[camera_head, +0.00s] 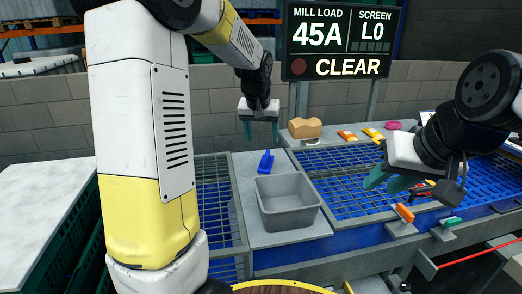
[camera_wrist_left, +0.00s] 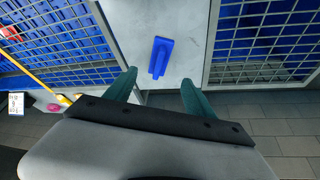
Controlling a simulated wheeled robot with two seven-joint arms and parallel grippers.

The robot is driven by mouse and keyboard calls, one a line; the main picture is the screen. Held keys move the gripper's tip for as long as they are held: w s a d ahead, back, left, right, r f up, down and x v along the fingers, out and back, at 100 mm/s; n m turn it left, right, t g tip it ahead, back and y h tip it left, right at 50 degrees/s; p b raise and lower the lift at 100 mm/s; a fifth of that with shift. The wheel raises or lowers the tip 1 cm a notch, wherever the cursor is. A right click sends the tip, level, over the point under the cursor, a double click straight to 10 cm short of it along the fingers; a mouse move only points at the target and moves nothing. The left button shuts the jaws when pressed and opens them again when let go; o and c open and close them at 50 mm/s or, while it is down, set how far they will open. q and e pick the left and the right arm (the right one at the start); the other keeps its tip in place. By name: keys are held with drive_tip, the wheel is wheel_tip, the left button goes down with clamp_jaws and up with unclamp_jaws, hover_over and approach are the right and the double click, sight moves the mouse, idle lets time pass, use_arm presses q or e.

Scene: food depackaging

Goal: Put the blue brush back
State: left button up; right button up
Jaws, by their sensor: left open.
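The blue brush (camera_head: 266,162) lies on the grey metal strip behind the grey bin. It also shows in the left wrist view (camera_wrist_left: 160,57), on the pale surface just beyond my fingertips. My left gripper (camera_head: 262,130) points down above and behind the brush, its teal fingers apart and empty. In the left wrist view the two fingers (camera_wrist_left: 158,88) are spread, with the brush seen between and beyond them, not touched. My right gripper (camera_head: 375,181) is at the right over the blue grating; its teal fingers show, but their gap is hard to make out.
A grey bin (camera_head: 286,205) stands empty on the strip (camera_head: 290,238). Blue gratings lie on both sides. A tan block (camera_head: 304,128), orange packets (camera_head: 347,136) and a pink item (camera_head: 393,125) sit on the back ledge. Orange (camera_head: 404,213) and green (camera_head: 452,222) handles are at the front right.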

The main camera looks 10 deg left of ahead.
use_arm(q)
drive_tip(key=s+r+h, duration=0.1)
drive_tip(key=s+r, duration=0.2)
drive_tip(key=s, duration=1.1)
drive_tip(key=s+r+t+h, duration=0.1)
drive_tip(key=s+r, duration=0.2)
drive_tip(key=s, duration=1.1)
drive_tip(key=shift+s+a+m+t, duration=0.15)
drive_tip(key=shift+s+m+t, duration=0.1)
drive_tip(key=shift+m+t, duration=0.05)
drive_tip(key=shift+c, duration=0.2)
